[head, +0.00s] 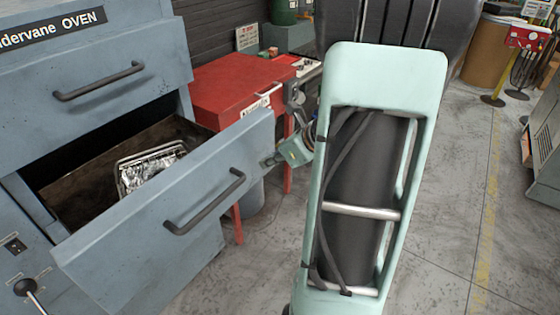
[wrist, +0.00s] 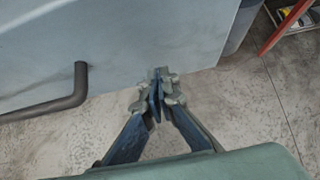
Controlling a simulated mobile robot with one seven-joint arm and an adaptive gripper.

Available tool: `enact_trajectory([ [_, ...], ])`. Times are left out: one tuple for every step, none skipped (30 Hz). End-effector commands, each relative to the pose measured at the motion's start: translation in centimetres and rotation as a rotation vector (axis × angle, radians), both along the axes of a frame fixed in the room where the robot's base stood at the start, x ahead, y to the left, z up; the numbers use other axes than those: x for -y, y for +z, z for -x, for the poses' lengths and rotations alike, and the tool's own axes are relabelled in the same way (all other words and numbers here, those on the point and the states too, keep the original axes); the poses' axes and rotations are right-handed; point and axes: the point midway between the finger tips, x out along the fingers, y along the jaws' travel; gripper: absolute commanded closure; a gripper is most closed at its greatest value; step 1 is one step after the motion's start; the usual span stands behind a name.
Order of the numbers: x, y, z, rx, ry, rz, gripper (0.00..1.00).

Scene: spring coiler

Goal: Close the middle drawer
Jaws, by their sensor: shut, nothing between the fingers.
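The middle drawer (head: 180,210) of the blue-grey oven is pulled out at the left of the head view. Its dark bar handle (head: 205,203) is on the front panel, and a wire basket (head: 150,165) with shiny metal pieces lies inside. In the wrist view the drawer front (wrist: 110,45) fills the upper left, with the handle (wrist: 70,95) at the left. My gripper (wrist: 160,78) is shut and empty, close to the panel's right lower edge. In the head view my gripper (head: 270,160) is beside the panel's right end. I cannot tell whether it touches the panel.
A closed upper drawer (head: 90,85) with its own handle sits above. A red cabinet (head: 225,90) stands behind the open drawer. A lever (head: 30,290) is on the oven's lower left. Concrete floor (head: 430,255) is clear at the right.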

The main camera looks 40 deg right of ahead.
Motion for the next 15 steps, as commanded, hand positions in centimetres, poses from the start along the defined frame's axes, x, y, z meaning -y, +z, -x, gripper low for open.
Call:
enact_trajectory([
  [-0.2,0.0,-0.5,-0.001,0.001,-0.001,1.00],
  [-0.3,0.0,-0.8,-0.001,0.000,-0.001,1.00],
  [-0.4,0.0,-1.0,0.000,0.000,-0.001,1.00],
  [-0.4,0.0,-1.2,-0.001,-0.001,-0.002,1.00],
  [-0.5,0.0,-1.4,0.000,-0.001,-0.001,1.00],
  [-0.5,0.0,-1.5,0.000,-0.001,-0.001,1.00],
  [-0.5,0.0,-1.6,0.000,-0.001,-0.001,1.00],
  [-0.6,0.0,-1.6,0.000,-0.001,-0.001,1.00],
  [-0.6,0.0,-1.6,0.000,-0.001,-0.001,1.00],
  [-0.6,0.0,-1.6,0.000,-0.002,-0.001,1.00],
  [-0.6,0.0,-1.6,0.000,-0.002,-0.001,1.00],
  [-0.6,0.0,-1.6,0.000,-0.001,-0.001,1.00],
  [-0.6,0.0,-1.6,0.000,-0.001,-0.001,1.00],
  [-0.6,0.0,-1.6,0.000,-0.001,-0.001,1.00],
  [-0.6,0.0,-1.6,-0.001,-0.001,-0.001,1.00],
])
